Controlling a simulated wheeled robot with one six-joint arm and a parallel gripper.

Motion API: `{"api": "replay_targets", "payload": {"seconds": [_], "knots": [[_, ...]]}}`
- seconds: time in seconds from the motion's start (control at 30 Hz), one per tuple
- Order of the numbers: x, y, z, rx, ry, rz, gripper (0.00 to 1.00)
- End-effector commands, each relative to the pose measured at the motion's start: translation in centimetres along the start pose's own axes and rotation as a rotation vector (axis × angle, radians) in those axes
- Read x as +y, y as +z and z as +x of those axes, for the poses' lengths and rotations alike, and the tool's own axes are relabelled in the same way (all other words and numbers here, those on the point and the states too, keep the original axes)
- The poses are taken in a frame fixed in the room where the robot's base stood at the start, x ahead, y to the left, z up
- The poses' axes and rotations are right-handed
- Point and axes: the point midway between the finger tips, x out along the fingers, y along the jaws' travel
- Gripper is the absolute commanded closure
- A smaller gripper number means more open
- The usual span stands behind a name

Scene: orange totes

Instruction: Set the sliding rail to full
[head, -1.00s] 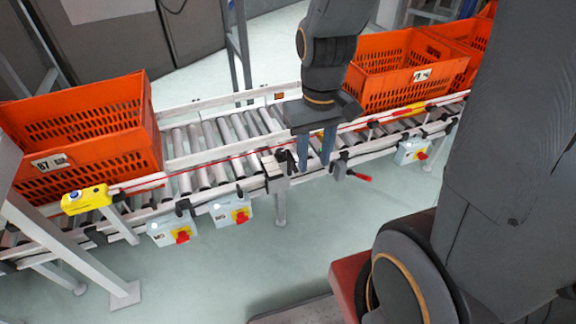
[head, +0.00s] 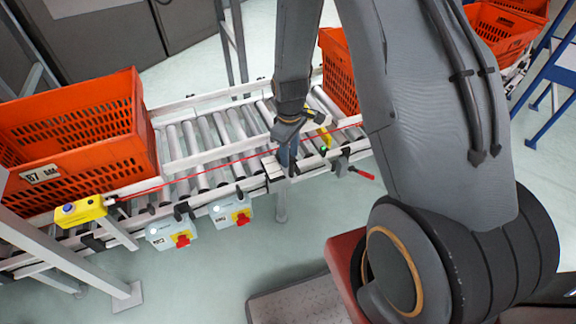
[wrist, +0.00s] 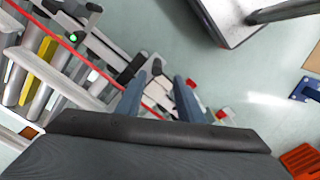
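My gripper (head: 286,160) hangs over the near side rail of the roller conveyor (head: 225,150), beside a pale block (head: 272,172) with black fittings. In the wrist view my gripper (wrist: 160,88) shows two blue-grey fingers set apart, with a gap between them, so it is open. White rail parts and a red line show behind and between the fingers. Which part is the sliding rail I cannot tell for sure. A red-tipped lever (head: 362,173) sticks out from the near rail, right of my gripper. Contact between fingers and rail cannot be made out.
An orange tote (head: 80,150) stands on the conveyor at left, another (head: 340,75) at right, partly behind my arm. A yellow box (head: 80,211) and grey switch boxes with red knobs (head: 230,210) line the near side. A yellow strip (wrist: 38,72) lies across the rollers.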

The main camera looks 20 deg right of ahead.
Motion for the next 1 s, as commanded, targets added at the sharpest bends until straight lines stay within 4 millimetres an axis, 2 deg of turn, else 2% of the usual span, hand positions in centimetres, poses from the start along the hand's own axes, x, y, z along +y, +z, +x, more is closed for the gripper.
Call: {"api": "replay_targets", "payload": {"seconds": [0.17,0.5,0.67,0.93,1.0], "knots": [[0.5,0.6,2.3,-0.003,-0.002,0.015,0.66],[0.4,0.4,6.3,-0.001,0.0,0.012,0.66],[0.3,0.4,7.0,-0.001,-0.001,0.011,0.66],[0.3,0.3,7.1,0.0,0.0,0.011,0.66],[0.3,0.3,7.1,0.0,0.0,0.011,0.78]]}}
